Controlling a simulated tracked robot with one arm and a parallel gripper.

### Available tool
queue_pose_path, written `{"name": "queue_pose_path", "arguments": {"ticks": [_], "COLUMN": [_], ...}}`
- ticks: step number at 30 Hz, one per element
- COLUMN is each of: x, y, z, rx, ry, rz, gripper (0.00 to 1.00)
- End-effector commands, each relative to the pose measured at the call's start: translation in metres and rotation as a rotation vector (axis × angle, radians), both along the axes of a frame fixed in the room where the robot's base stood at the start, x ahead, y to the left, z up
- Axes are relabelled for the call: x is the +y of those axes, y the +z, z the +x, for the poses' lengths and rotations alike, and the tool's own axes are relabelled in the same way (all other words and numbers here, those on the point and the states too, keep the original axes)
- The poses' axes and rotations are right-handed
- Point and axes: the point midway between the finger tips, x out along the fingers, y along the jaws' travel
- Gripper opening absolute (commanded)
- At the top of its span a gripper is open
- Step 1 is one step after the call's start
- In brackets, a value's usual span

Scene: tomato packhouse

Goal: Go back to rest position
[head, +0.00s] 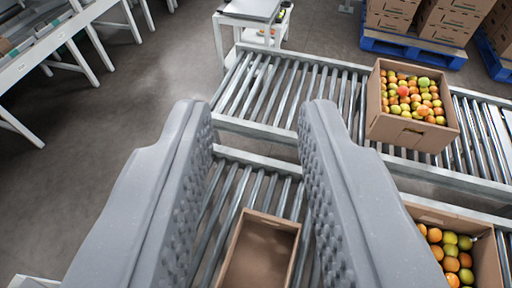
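My gripper (256,118) is in the middle of the head view, its two grey padded fingers wide apart. Nothing is between the fingertips; the roller conveyors show through the gap. Below and beyond the fingers, an empty cardboard box (294,232) sits on the near roller conveyor (232,192). The right finger hides part of the near conveyor.
A cardboard box (418,132) full of red, orange and green tomatoes stands on the far roller conveyor (285,92). Another tomato box (487,255) is at lower right. A white cart (248,22), a white table (45,52) and blue pallets (412,48) stand beyond. Grey floor is clear at left.

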Motion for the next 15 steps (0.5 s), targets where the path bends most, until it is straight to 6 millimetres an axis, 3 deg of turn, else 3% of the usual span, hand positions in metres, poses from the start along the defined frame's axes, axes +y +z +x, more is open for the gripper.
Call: {"name": "queue_pose_path", "arguments": {"ticks": [4,15], "x": [0.004,0.004], "y": [0.021,0.026], "z": [-0.018,-0.019], "rx": [-0.048,-0.052], "ry": [0.007,0.009], "rz": [-0.005,-0.006], "gripper": [0.27,0.27]}}
